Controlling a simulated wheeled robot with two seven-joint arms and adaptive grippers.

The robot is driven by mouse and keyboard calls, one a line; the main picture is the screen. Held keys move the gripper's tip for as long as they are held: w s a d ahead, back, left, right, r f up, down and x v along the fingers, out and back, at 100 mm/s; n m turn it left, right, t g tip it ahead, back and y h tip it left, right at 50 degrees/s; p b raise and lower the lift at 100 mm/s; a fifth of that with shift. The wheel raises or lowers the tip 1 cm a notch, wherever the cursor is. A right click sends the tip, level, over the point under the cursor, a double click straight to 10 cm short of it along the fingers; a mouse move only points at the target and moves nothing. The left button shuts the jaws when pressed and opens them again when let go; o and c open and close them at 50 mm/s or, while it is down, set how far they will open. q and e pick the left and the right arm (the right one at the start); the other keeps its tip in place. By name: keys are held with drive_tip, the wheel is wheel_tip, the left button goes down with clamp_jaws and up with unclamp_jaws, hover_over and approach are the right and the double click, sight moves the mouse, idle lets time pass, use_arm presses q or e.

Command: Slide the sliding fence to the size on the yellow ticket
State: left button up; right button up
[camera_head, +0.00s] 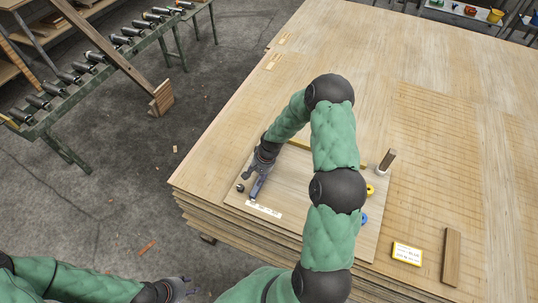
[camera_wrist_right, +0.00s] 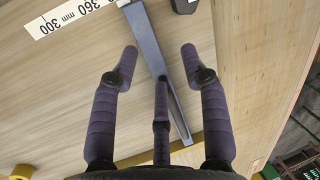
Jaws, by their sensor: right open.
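The sliding fence is a blue-grey bar (camera_head: 259,187) on a wooden board (camera_head: 290,207); its near end is by a white scale strip (camera_head: 263,210). In the right wrist view the fence (camera_wrist_right: 158,62) runs between my right gripper's spread fingers, its far end by the scale strip (camera_wrist_right: 68,14) near the 360 mm print. My right gripper (camera_head: 253,174) is open over the fence; contact cannot be told. The yellow ticket (camera_head: 407,253) lies right of the board, its print too small to read. My left gripper (camera_head: 182,288) is low at the left, away from the board.
A yellow rail (camera_wrist_right: 185,144) crosses the fence's other end. A dark knob (camera_head: 240,188) sits left of the fence. Blue (camera_head: 364,218) and yellow (camera_head: 370,190) round pieces, an upright wooden block (camera_head: 387,160) and a wooden strip (camera_head: 451,257) are to the right. My right arm hides part of the board.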

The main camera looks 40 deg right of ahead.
drive_tip(key=w+d+r+m+h, duration=0.1)
drive_tip(key=w+d+r+m, duration=0.2)
drive_tip(key=d+r, duration=0.7)
drive_tip(key=f, duration=0.4)
drive_tip(key=w+d+f+b, duration=0.1)
drive_tip(key=f, duration=0.3)
drive_tip(key=w+f+b, duration=0.1)
drive_tip(key=f, duration=0.3)
drive_tip(key=shift+w+d, duration=0.15)
drive_tip(key=shift+d, duration=0.05)
clamp_jaws()
